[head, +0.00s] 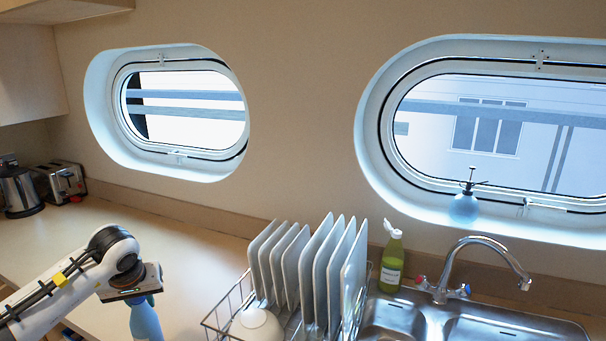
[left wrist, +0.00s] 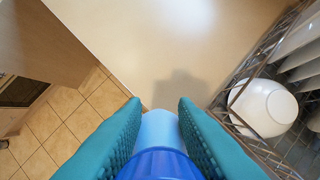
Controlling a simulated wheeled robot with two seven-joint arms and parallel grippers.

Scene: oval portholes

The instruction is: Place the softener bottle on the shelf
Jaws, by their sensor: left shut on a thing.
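The softener bottle (left wrist: 158,128) is light blue with a darker blue cap, and in the left wrist view it sits between two teal finger pads. My left gripper (left wrist: 160,145) is shut on it. In the head view the left gripper (head: 138,298) is at the lower left over the counter, with the blue bottle (head: 147,322) hanging below it, its lower end cut off by the frame. A pale wooden board (head: 65,8) juts out at the top left; I cannot tell whether it is the shelf. My right gripper is not in view.
A wire dish rack (head: 237,303) with several white plates and a bowl (head: 256,325) stands right of the gripper. A green bottle (head: 391,262) stands by the sink (head: 480,328). A kettle (head: 19,190) and toaster (head: 62,181) are at left. The counter between is clear.

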